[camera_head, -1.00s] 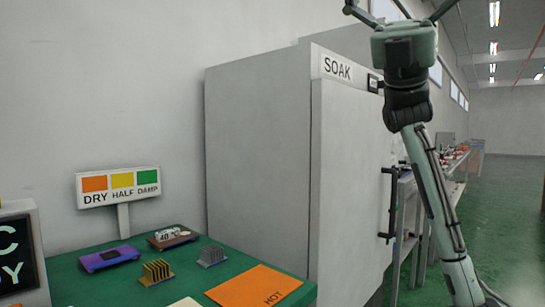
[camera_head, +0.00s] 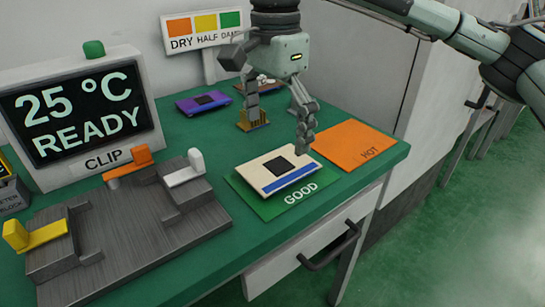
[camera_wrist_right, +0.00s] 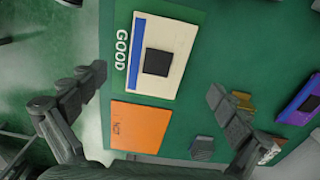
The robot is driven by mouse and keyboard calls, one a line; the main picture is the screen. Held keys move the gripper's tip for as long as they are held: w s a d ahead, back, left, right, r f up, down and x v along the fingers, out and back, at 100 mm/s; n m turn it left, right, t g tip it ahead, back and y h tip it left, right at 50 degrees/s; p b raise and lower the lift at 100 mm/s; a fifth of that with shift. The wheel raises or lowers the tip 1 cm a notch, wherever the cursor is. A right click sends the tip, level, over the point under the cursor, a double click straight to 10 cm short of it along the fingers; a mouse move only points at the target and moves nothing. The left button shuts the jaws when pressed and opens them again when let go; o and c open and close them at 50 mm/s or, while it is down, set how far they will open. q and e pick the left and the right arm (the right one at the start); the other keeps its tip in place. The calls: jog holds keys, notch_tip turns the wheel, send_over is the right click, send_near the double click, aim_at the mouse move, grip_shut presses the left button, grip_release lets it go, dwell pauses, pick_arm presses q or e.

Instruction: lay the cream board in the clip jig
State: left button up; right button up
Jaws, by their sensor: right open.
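The cream board (camera_head: 279,171), with a dark square chip and a blue strip, lies flat on the green GOOD mat (camera_head: 251,198). It also shows in the right wrist view (camera_wrist_right: 173,71). My right gripper (camera_head: 279,135) is open and empty, fingers pointing down, above the table at the board's far side. One fingertip overlaps the board's right corner in the head view; I cannot tell whether it touches. The grey clip jig (camera_head: 122,232) stands at the left, with orange (camera_head: 128,161), white (camera_head: 184,170) and yellow (camera_head: 36,235) levers. My left gripper is out of view.
An orange HOT mat (camera_head: 354,144) lies right of the board. A purple board (camera_head: 203,103) and a finned gold block (camera_head: 252,122) are behind. A display (camera_head: 80,112) reading 25 °C READY stands behind the jig. The tall SOAK cabinet (camera_head: 372,65) is at the back right.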

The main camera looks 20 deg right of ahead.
aim_at(279, 164)
jog(key=f, duration=0.6)
jog(key=shift+d+p, duration=0.3)
jog(key=shift+d, duration=0.05)
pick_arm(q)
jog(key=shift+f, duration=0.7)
pick_arm(e)
jog(key=shift+c, duration=0.6)
jog(key=c, duration=1.1)
